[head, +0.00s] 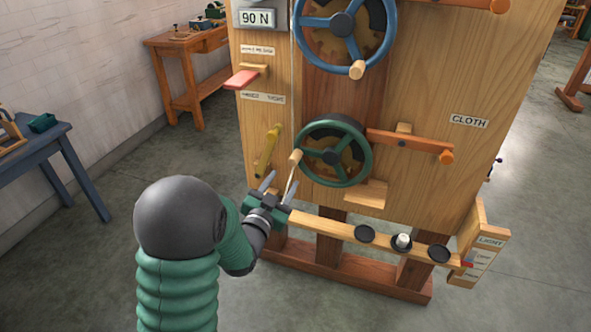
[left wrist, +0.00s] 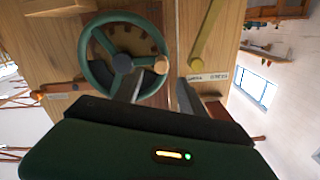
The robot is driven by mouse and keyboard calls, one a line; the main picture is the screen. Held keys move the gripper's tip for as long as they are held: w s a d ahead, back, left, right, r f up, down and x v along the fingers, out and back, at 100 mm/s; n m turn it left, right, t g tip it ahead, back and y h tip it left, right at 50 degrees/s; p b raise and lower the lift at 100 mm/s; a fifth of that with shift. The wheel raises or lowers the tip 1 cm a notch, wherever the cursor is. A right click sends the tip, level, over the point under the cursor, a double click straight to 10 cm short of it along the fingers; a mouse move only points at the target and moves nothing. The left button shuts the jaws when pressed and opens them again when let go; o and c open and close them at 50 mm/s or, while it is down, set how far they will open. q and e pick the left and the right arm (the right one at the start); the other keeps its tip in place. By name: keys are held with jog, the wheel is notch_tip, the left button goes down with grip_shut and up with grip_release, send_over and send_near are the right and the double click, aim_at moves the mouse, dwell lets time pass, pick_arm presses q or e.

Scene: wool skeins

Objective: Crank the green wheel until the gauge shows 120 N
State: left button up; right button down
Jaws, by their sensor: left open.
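The green wheel (head: 334,151) is on the lower front of a wooden panel, with a wooden crank knob (head: 296,157) at its left rim. The gauge (head: 257,18) at the top left reads 90 N. My left gripper (head: 279,184) is open and empty, just below and left of the knob. In the left wrist view the green wheel (left wrist: 122,58) and its knob (left wrist: 161,65) lie just beyond my left gripper's open fingers (left wrist: 160,92). The knob appears apart from the fingers. My right gripper is not in view.
A blue wheel (head: 343,27) with its own knob is above. A yellow lever (head: 267,150) stands left of the green wheel, and an orange-tipped lever (head: 412,144) right of it. A rail with black discs (head: 364,233) runs below. A blue table (head: 52,146) stands left.

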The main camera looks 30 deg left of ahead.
aim_at(292, 164)
pick_arm(q)
jog(key=b+x, duration=0.1)
jog(key=x, duration=1)
jog(key=shift+w+a, duration=0.15)
jog(key=shift+a, duration=0.1)
grip_shut()
dwell(0.7)
